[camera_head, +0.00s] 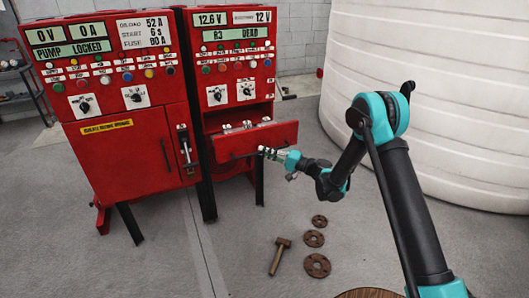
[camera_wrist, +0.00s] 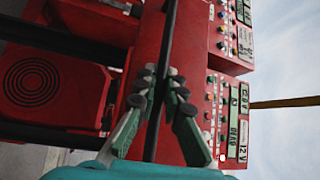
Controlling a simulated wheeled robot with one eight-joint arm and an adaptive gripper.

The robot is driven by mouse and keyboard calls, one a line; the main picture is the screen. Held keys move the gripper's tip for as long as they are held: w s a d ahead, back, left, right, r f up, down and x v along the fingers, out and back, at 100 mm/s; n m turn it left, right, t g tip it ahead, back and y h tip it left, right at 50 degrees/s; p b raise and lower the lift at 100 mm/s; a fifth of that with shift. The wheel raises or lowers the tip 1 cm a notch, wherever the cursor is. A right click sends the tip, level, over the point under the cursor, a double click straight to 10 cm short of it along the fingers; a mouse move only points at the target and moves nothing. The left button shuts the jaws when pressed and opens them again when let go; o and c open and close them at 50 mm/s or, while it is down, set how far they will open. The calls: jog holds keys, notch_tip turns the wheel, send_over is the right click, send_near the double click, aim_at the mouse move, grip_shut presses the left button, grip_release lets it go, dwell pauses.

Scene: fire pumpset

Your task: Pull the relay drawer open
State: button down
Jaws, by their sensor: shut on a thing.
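The relay drawer (camera_head: 233,146) is a red drawer low in the right-hand red cabinet. It stands out from the cabinet front, and several small grey-white parts show inside it. A thin dark handle bar runs along its front. My gripper (camera_head: 266,152) is at the right part of the drawer front. In the wrist view, my gripper (camera_wrist: 158,88) has its padded fingers on both sides of the long dark handle bar (camera_wrist: 169,40), shut on it. The fingertips partly cover the bar.
The left-hand red cabinet (camera_head: 128,160) stands beside it with a latch handle on its door. A hammer (camera_head: 280,256) and rusty flanges (camera_head: 317,265) lie on the grey floor in front. A large white tank (camera_head: 430,90) stands at the right.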

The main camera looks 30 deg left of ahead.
jog(key=c, duration=1.6)
grip_release()
jog(key=w+d+f, duration=0.1)
jog(key=d, duration=1)
jog(key=shift+d+f, duration=0.35)
jog(key=shift+d, duration=0.05)
jog(key=shift+w, duration=0.1)
